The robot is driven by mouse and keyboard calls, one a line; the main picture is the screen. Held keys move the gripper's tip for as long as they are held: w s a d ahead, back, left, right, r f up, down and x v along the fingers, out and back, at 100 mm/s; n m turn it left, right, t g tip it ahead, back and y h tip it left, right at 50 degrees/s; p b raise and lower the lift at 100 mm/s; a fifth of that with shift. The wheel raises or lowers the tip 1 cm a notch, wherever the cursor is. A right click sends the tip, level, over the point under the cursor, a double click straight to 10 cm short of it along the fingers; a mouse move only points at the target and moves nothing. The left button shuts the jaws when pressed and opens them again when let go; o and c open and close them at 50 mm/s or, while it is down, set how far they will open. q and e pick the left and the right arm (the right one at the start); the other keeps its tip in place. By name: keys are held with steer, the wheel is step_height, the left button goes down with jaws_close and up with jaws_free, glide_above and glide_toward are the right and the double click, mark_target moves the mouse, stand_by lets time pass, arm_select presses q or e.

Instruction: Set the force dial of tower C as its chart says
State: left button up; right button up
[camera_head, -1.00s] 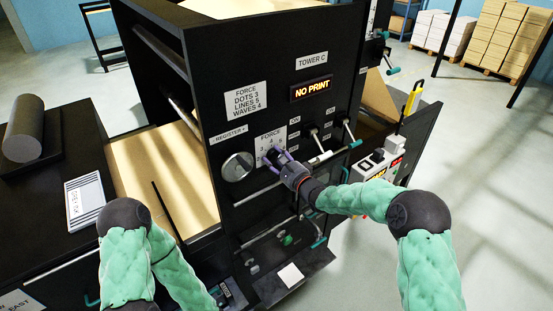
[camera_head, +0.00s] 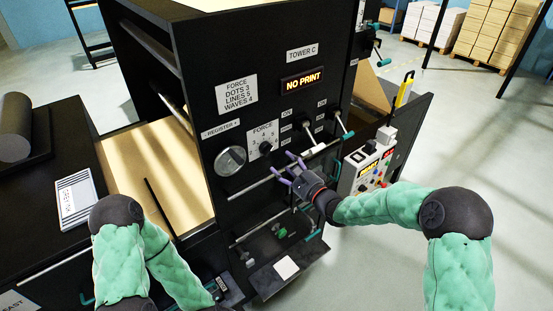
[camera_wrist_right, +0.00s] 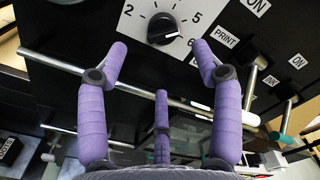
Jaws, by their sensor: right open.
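Tower C is the black cabinet (camera_head: 200,70) with a "TOWER C" label (camera_head: 302,52). Its white chart (camera_head: 237,94) reads FORCE, DOTS 3, LINES 5, WAVES 4. The force dial is a black knob (camera_head: 265,147) on a white numbered plate; it also shows in the right wrist view (camera_wrist_right: 161,27). A pale pointer line sits on its lower right side; I cannot tell the exact number. My right gripper (camera_head: 285,168) is open and empty, below and right of the dial, apart from it. Its purple fingers (camera_wrist_right: 160,52) are spread. My left gripper is out of view.
A lit display (camera_head: 303,82) reads NO PRINT. A round register knob (camera_head: 230,160) is left of the dial. Levers (camera_head: 340,122) with teal tips stick out at right. A horizontal rail (camera_wrist_right: 130,87) crosses just below the dial. A control box (camera_head: 368,165) stands right of the gripper.

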steer(key=shift+v, duration=1.25)
